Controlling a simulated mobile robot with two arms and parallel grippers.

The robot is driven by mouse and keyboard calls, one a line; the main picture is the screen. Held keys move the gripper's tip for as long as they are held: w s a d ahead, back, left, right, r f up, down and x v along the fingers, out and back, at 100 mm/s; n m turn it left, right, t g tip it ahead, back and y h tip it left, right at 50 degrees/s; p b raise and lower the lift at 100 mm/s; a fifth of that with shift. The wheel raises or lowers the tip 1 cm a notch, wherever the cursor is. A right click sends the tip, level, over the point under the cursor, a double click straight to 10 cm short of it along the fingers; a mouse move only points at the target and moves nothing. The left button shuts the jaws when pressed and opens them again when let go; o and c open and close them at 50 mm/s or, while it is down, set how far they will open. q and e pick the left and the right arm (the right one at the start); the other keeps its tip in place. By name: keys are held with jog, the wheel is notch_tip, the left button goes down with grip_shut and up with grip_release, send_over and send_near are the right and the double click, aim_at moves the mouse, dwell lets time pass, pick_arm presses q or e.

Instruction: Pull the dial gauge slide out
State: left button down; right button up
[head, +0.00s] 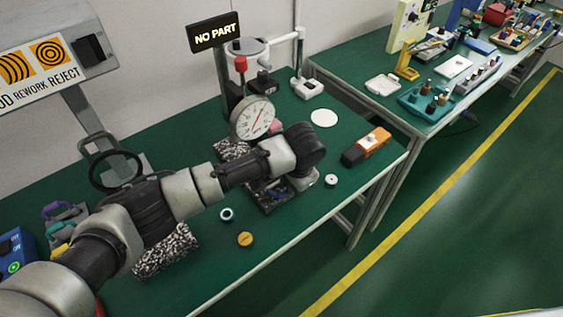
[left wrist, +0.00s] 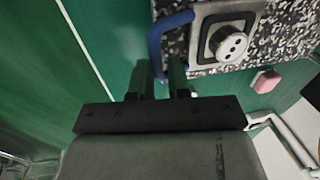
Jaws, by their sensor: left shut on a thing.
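The dial gauge (head: 252,119) stands over a speckled stone base (head: 232,148), its round white face with a red needle above my left wrist. The slide (left wrist: 202,53), a grey plate carrying a round metal piece (left wrist: 229,43), lies on the speckled base in the left wrist view. Its blue handle (left wrist: 155,42) sticks out toward my left gripper (left wrist: 159,74). The two dark fingers are on either side of the handle's near end, shut on it. In the head view my wrist hides most of the slide and fingers. My right gripper is in neither view.
An orange and black tool (head: 365,147), a white disc (head: 323,118), a small metal ring (head: 331,180), a teal ring (head: 226,214) and a yellow disc (head: 245,239) lie on the green bench. A speckled block (head: 165,250) sits below my forearm. A "NO PART" sign (head: 214,34) stands behind.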

pick_arm(q)
jog(key=s+d+p, duration=0.2)
jog(key=s, duration=0.1)
jog(key=shift+f, duration=0.1)
jog(key=shift+s+d, duration=0.1)
jog(key=shift+s, duration=0.1)
jog(key=shift+s+f, duration=0.15)
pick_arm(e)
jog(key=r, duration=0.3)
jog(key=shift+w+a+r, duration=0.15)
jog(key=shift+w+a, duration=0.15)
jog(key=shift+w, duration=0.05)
pick_arm(q)
jog(key=c, duration=1.2)
grip_release()
jog(key=shift+s, duration=0.1)
jog(key=shift+o, duration=0.2)
jog(key=shift+w+r, duration=0.2)
notch_tip(320, 180, up, 11)
jog(key=s+d, duration=0.1)
jog(key=shift+s+d+f, duration=0.2)
jog(key=shift+s+d, duration=0.05)
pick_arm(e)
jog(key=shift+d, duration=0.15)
